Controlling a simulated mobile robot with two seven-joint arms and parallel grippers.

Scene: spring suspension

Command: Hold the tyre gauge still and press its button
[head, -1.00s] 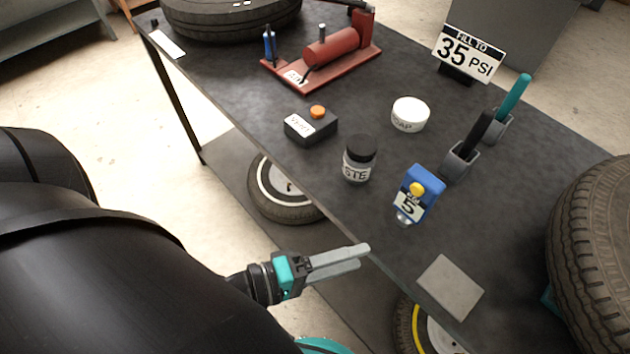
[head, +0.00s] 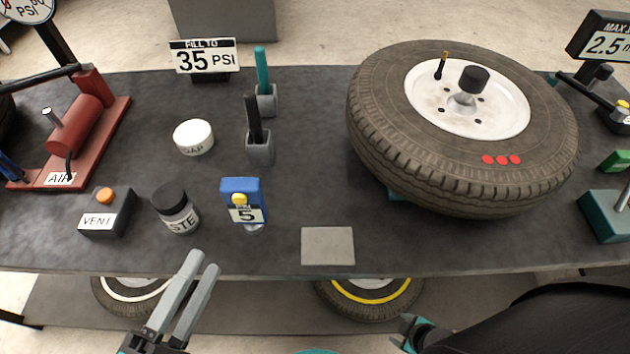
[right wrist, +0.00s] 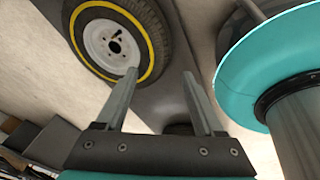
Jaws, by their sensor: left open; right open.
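The tyre gauge (head: 241,205) is a blue block with a yellow button (head: 239,199) and a label reading 5. It stands upright near the front edge of the dark table, left of a flat grey pad. My left gripper (head: 204,263) is open and empty, below and left of the gauge at the table's front edge, not touching it. My right gripper (right wrist: 163,75) is open and empty in the right wrist view, facing the lower shelf. In the head view only a small part of my right gripper shows at the bottom, right of centre, with its fingertips unclear.
A paste jar (head: 176,210) and the VENT box (head: 107,213) stand left of the gauge. Behind it are a white soap tub (head: 193,138) and brush holders (head: 259,148). A large tyre (head: 380,140) fills the right. The grey pad (head: 328,246) is bare. A yellow-ringed wheel (right wrist: 143,35) lies below.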

